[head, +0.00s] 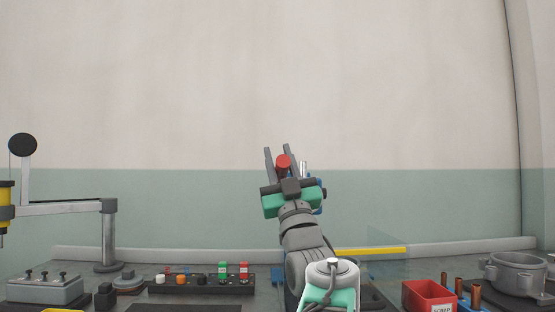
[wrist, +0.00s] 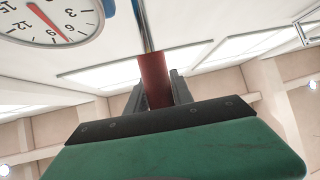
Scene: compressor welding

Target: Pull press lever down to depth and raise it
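The press lever shows as a red round grip (head: 283,161) in the head view. In the wrist view it is a red handle (wrist: 155,78) on a thin silver rod running up out of the picture. My gripper (head: 278,151) is raised high, pointing up, with one grey finger on each side of the red grip. In the wrist view the two fingers (wrist: 160,88) flank the handle with no clear gap, so it looks shut on it. The press body is mostly hidden behind my arm; only bits of blue (head: 318,184) show beside the gripper.
A round dial (wrist: 50,18) with a red needle hangs at upper left in the wrist view. On the bench are a grey control box (head: 45,288), a dark rack of coloured parts (head: 195,284), a red scrap bin (head: 428,296) and a grey pot (head: 517,273). Air around my gripper is clear.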

